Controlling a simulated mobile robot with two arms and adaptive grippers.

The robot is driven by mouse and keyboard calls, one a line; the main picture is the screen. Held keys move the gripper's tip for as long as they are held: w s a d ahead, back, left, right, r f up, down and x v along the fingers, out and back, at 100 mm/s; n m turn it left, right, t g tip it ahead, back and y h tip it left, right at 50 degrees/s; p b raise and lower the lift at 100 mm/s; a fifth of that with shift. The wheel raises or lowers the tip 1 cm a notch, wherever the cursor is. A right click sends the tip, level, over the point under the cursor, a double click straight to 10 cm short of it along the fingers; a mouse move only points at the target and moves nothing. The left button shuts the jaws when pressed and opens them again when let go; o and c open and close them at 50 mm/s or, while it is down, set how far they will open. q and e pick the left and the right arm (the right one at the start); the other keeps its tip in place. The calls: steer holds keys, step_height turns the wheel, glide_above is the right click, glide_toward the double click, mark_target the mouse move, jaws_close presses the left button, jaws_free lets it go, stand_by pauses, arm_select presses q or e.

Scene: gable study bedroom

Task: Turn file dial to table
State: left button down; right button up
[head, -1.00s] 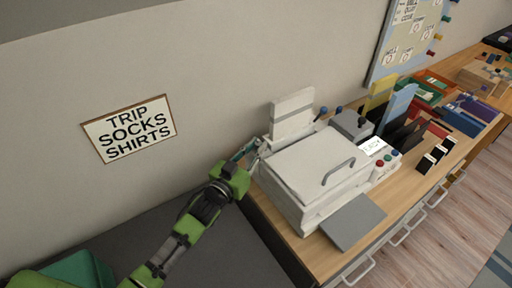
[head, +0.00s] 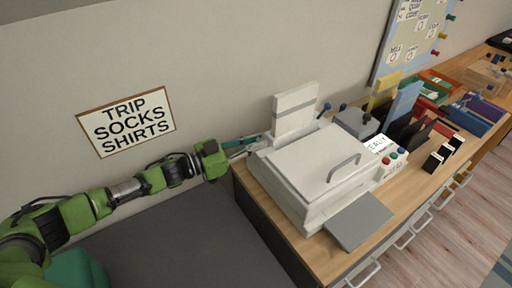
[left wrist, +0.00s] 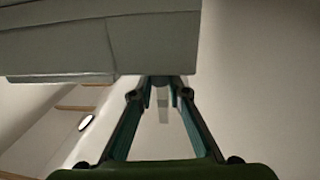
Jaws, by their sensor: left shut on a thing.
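The white machine (head: 313,170) stands on the wooden desk, with a flat lid, a bent grey handle and an upright back panel (head: 295,110). My left gripper (head: 248,143) is at the machine's rear left side, beside that panel. In the left wrist view, its teal fingers (left wrist: 162,88) come together just under a large pale body, with a small pale part (left wrist: 163,107) showing between them. I cannot make out a dial face or its marks; the tips hide most of the held part. My right gripper is not in view.
A grey tray (head: 358,220) juts from the machine's front. A label card (head: 378,146) and coloured buttons sit at its right. Files and boxes (head: 438,92) fill the desk farther right. A wall sign (head: 127,122) hangs above the dark surface (head: 185,235) at left.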

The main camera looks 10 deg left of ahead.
arm_select(q)
steer(key=shift+w+a+m+g+h+b, duration=0.1)
steer(key=shift+m+g+h+b, duration=0.3)
steer(key=shift+g, duration=0.1)
steer(key=c, duration=2.2)
jaws_free()
steer(key=v, duration=1.2)
steer(key=shift+w, duration=0.1)
